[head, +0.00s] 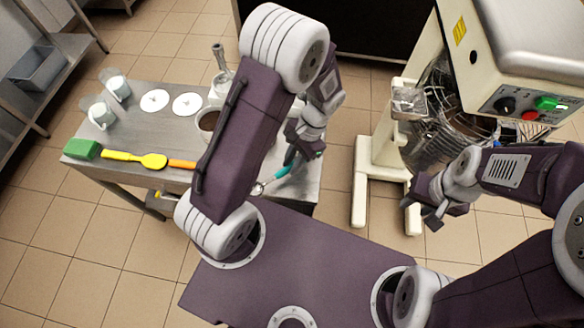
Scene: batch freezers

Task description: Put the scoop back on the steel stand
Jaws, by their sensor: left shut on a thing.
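A scoop with a teal handle (278,173) and a metal end (258,189) is at the right part of the steel stand (130,128), a low steel-topped table. My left gripper (292,158) is shut on the scoop's handle above the stand's right end. I cannot tell whether the scoop touches the top. My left arm hides part of the stand's middle. My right gripper (425,208) is open and empty, in front of the mixer and away from the stand.
On the stand are a green block (82,149), a yellow spatula (135,158), an orange handle (182,164), two white discs (187,103), clear cups (101,114) and a dark-filled container (208,121). A large mixer (430,110) stands right. Tiled floor lies between.

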